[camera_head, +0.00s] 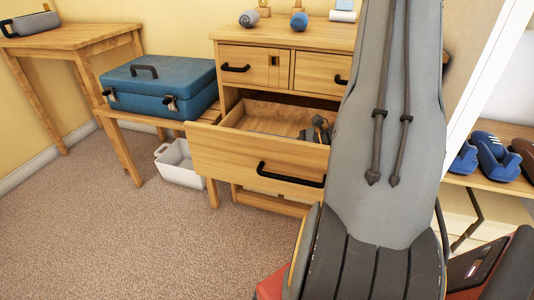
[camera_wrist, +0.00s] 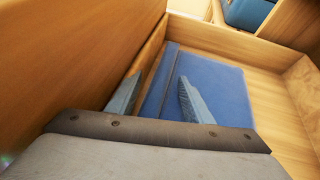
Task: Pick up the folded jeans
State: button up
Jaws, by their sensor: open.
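The folded jeans (camera_wrist: 222,88) lie flat and blue in the open wooden drawer (camera_wrist: 210,32), seen in the wrist view. My gripper (camera_wrist: 158,92) is open over them, with one finger near the drawer's left wall and the other in front of the jeans. No cloth is visibly gripped, and I cannot tell whether the fingertips touch it. The near part of the jeans is hidden by my gripper. In the head view, my gripper (camera_head: 319,130) is at the right end of the drawer (camera_head: 250,165), and the jeans are mostly hidden behind the drawer front.
The drawer belongs to a wooden dresser (camera_head: 285,37), with rolled items on top. A blue suitcase (camera_head: 165,85) rests on a low bench to the left, above a white bin (camera_head: 180,165). Blue shoes (camera_head: 490,155) stand on a shelf at right. Carpet at the left is clear.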

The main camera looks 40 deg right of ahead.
grip_shut()
dwell(0.5)
notch_tip(320, 180, up, 18)
jog(key=p, duration=0.4)
jog(key=shift+p, duration=0.35)
